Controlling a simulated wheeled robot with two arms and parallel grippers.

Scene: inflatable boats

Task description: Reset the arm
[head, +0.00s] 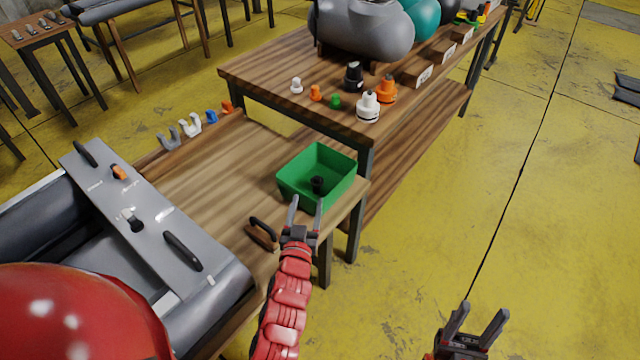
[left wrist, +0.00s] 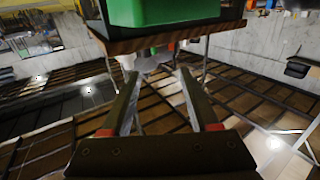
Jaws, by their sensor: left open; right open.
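My left gripper (head: 306,204) is open and empty, its fingers pointing toward the green bin (head: 293,186). In the left wrist view, the open left fingers (left wrist: 159,78) have nothing between them, and the green bin (left wrist: 160,11) shows at the top edge on a wooden tabletop. My right gripper (head: 483,310) is open and empty at the bottom right, over the yellow floor and away from the tables.
A grey boat (head: 225,290) with a grey board (head: 145,215) lies on the low table at left. A higher table (head: 260,80) bears several valves and a grey inflatable (head: 365,35).

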